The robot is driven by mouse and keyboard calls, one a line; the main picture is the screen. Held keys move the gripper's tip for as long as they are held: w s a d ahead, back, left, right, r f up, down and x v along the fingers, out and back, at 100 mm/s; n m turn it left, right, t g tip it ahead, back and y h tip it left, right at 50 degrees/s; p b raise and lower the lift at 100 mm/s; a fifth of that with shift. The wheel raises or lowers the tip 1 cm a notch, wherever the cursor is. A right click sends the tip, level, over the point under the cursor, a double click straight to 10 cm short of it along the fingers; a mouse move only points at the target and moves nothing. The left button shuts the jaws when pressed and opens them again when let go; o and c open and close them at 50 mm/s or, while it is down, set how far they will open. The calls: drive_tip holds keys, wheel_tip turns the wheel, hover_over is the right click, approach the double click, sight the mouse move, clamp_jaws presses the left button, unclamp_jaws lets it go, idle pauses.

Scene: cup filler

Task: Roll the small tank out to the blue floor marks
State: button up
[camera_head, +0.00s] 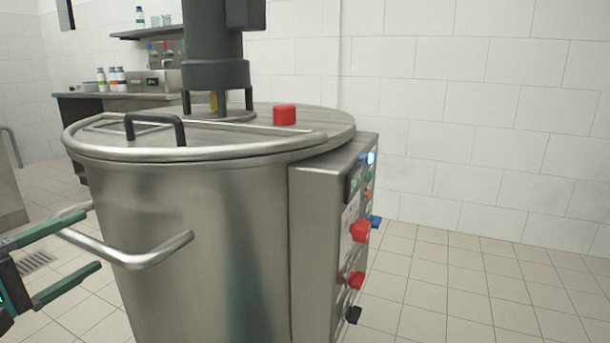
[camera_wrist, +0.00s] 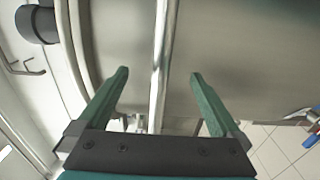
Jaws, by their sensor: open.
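A round steel tank (camera_head: 215,230) with a lid, a motor column (camera_head: 215,70) on top and a control box (camera_head: 320,240) on its right side fills the middle of the head view. A bent steel handle bar (camera_head: 150,252) sticks out from its left front. My gripper (camera_head: 93,240) is open at the left edge, at the handle. In the wrist view the bar (camera_wrist: 160,65) runs between the two green fingers of my gripper (camera_wrist: 159,76), with a gap on each side. No blue floor marks show in either view.
A steel counter (camera_head: 120,96) with bottles stands at the back left under a shelf (camera_head: 145,33). A floor drain (camera_head: 35,262) lies at the left. Part of a steel unit (camera_head: 10,190) shows at the left edge. The tiled floor (camera_head: 470,290) at the right is clear up to the wall.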

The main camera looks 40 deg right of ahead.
drive_tip(key=p+v, duration=0.1)
drive_tip(key=v, duration=0.8)
idle(0.3)
